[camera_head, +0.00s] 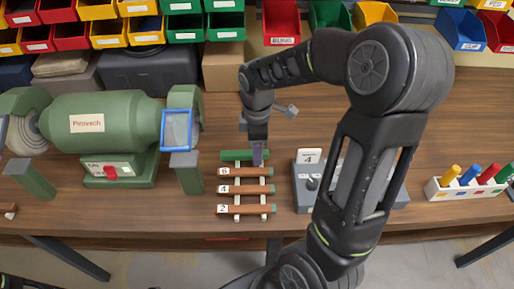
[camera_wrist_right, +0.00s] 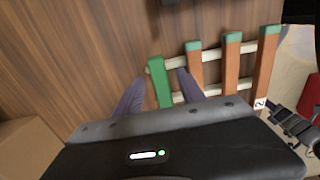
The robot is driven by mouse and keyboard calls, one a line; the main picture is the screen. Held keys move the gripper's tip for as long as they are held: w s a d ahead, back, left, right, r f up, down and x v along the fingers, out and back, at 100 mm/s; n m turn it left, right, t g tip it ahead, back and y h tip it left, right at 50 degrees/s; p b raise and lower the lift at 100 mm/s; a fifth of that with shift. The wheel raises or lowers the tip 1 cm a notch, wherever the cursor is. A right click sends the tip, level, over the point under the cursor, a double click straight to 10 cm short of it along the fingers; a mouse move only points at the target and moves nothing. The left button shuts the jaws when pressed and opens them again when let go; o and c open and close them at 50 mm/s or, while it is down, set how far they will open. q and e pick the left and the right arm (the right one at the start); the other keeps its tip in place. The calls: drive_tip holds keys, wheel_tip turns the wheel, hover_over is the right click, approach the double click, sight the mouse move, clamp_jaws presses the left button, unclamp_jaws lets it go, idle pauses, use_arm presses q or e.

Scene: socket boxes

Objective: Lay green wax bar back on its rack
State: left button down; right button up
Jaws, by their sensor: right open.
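The green wax bar (camera_head: 232,155) lies across the far end of a pale slatted rack (camera_head: 237,199) on the workbench. In the right wrist view the green bar (camera_wrist_right: 158,81) rests over the rack's rails, beside brown bars with green ends. My right gripper (camera_head: 257,158) is over the bar's right part and hides some of it. In the right wrist view its two purple fingers (camera_wrist_right: 162,78) are apart, one on each side of the green bar, with gaps showing. My left gripper is out of view.
Brown numbered bars (camera_head: 246,189) fill the near rack slots. A green bench grinder (camera_head: 100,121) stands left. A grey block with number cards (camera_head: 303,190) is right, partly behind my right arm. Colored pegs (camera_head: 468,174) stand far right. Bins (camera_head: 281,22) line the back.

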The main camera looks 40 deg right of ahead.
wheel_tip(320, 180, up, 8)
drive_tip(key=shift+f, duration=0.2)
idle(0.9)
